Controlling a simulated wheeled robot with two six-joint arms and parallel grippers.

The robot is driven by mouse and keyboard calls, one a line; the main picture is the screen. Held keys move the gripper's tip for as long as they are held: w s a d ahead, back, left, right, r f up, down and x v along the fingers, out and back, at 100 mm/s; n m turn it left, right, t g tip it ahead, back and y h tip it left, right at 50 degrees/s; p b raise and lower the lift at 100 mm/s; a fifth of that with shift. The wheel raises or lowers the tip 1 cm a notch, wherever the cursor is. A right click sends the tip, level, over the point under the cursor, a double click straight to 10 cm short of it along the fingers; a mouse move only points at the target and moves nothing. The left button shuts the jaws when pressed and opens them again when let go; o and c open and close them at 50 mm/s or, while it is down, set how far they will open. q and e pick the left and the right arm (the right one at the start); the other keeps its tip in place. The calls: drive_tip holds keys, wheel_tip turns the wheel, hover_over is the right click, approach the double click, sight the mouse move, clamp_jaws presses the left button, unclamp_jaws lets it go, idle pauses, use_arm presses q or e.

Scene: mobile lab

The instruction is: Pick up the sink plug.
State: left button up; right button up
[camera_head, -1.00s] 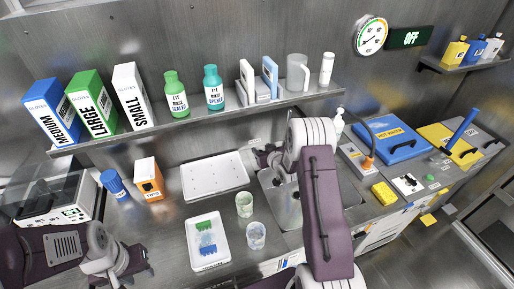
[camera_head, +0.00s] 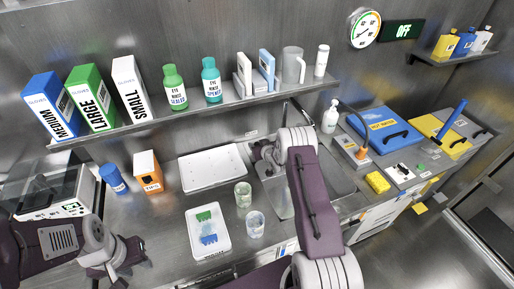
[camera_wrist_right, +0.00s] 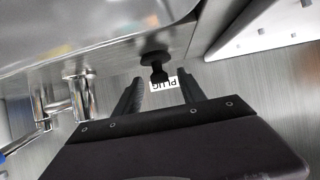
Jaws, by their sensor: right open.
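The sink plug (camera_wrist_right: 155,64) is a small black knob-shaped piece in the right wrist view, beside a white label reading PLUG (camera_wrist_right: 165,83). My right gripper (camera_wrist_right: 161,77) is open, its two dark fingers pointing toward the plug, one to each side of it in the picture. Whether they touch it I cannot tell. In the head view my right gripper (camera_head: 264,153) is at the back left corner of the sink (camera_head: 335,177), and I cannot make out the plug there. My left gripper (camera_head: 128,262) is at the lower left, its fingers apart and empty.
A metal basin wall (camera_wrist_right: 90,25) and a tap-like metal fitting (camera_wrist_right: 80,95) are close to the right gripper. A white tray (camera_head: 213,168) lies left of the sink, with two beakers (camera_head: 243,195) in front. A shelf (camera_head: 200,112) runs above.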

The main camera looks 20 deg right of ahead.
drive_tip(key=shift+x, duration=0.85)
drive_tip(key=shift+s, duration=0.1)
clamp_jaws()
drive_tip(key=shift+r, duration=0.1)
drive_tip(key=shift+r, duration=0.35)
drive_tip(key=r, duration=0.2)
drive_tip(key=s+r, duration=0.1)
drive_tip(key=r, duration=0.1)
drive_tip(key=shift+s+d, duration=0.1)
drive_tip(key=shift+d, duration=0.05)
drive_tip(key=d+v, duration=0.2)
drive_tip(key=v, duration=1)
drive_tip(key=shift+d+r+b, duration=0.15)
drive_tip(key=shift+r+b, duration=0.05)
drive_tip(key=shift+b, duration=0.1)
